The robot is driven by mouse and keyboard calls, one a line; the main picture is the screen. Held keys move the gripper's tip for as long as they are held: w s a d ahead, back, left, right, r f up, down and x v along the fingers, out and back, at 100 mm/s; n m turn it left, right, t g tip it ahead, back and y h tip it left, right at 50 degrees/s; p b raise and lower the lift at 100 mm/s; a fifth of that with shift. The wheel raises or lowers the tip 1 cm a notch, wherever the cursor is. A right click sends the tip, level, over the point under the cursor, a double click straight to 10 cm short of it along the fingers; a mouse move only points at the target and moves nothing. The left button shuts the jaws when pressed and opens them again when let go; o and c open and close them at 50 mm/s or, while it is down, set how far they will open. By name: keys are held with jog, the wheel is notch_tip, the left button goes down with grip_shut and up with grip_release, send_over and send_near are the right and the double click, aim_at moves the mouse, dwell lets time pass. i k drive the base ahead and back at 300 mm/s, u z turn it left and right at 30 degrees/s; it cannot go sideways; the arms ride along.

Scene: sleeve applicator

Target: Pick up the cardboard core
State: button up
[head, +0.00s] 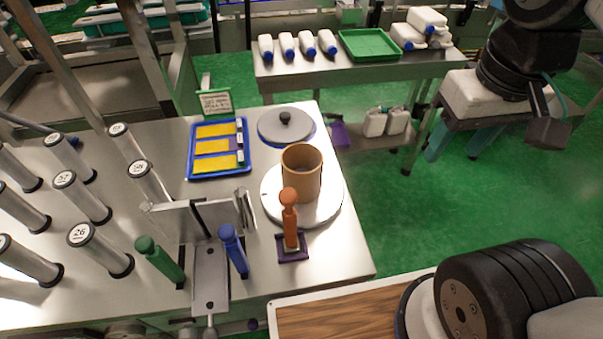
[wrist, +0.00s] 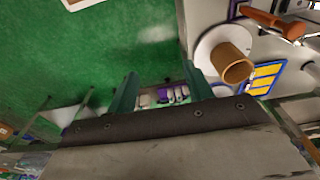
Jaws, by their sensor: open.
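The cardboard core (head: 302,176) is a short brown open tube. It stands upright on a round white plate (head: 328,208) at the right side of the steel table. In the wrist view the core (wrist: 228,64) shows right of my fingers, with its open end facing the camera. My gripper (head: 456,154) is at the right in the head view, over the green floor and clear of the table. Its two teal fingers are apart with nothing between them. They also show in the wrist view (wrist: 158,76). The core is well away from the fingers.
An orange-handled tool (head: 289,215) stands close in front of the core. A grey lid (head: 285,126) and blue tray (head: 190,166) lie behind and left. Numbered metal cylinders (head: 97,250) crowd the left. A back bench (head: 290,73) holds white bottles and a green tray (head: 369,45).

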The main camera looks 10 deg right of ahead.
aim_at(308, 186)
jog(key=u, duration=0.35)
jog(key=k, duration=1.15)
jog(key=z, duration=0.85)
jog(key=i, duration=0.5)
jog(key=u, duration=0.05)
